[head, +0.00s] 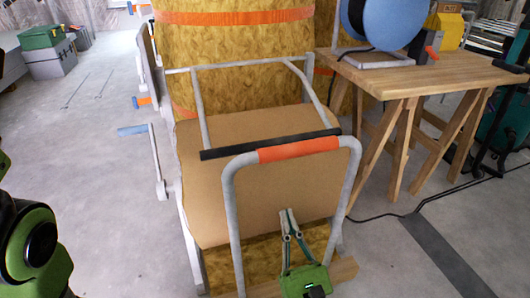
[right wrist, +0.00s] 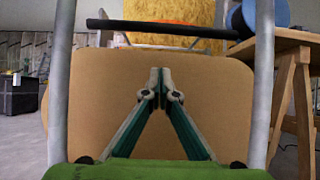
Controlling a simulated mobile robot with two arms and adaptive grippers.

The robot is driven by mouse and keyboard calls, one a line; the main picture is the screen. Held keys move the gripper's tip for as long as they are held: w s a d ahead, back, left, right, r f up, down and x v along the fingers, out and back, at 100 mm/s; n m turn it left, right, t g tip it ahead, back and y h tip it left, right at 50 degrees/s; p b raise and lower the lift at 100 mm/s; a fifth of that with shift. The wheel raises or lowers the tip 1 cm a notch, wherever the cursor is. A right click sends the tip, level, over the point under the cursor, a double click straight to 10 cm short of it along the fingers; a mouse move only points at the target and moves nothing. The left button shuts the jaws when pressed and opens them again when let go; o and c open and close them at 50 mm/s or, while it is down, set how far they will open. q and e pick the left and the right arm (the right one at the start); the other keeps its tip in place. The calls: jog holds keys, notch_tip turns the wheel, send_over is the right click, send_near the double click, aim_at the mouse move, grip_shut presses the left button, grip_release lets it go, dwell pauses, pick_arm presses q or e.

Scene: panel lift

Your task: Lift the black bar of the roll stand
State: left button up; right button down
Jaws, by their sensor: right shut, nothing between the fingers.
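The black bar (head: 270,144) of the roll stand lies across the top of a brown panel, just behind the orange-wrapped grey tube handle (head: 300,149). The bar also crosses the top of the right wrist view (right wrist: 160,29). My right gripper (head: 285,212) is low in front of the panel, below the bar and between the uprights of the grey handle. Its fingers are together and hold nothing, and they also show in the right wrist view (right wrist: 160,72). My left gripper is not in view; only part of my left arm shows at the left edge.
A large yellow-brown roll (head: 235,50) with orange straps stands behind the panel (head: 260,185). A wooden table (head: 430,75) with a blue disc-shaped tool (head: 390,22) is at the right. A black cable runs over the floor at right. Floor at left is mostly clear.

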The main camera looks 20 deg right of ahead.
jog(key=b+x, duration=0.1)
jog(key=x, duration=0.2)
jog(key=b+x, duration=0.1)
jog(key=x, duration=0.2)
jog(key=b+x, duration=0.1)
jog(key=x, duration=0.3)
jog(key=shift+w+f, duration=0.2)
jog(key=shift+w, duration=0.05)
jog(key=shift+w+r, duration=0.25)
jog(key=shift+r, duration=0.8)
jog(key=shift+w+r, duration=0.2)
jog(key=shift+r, duration=0.85)
jog(key=shift+a, duration=0.1)
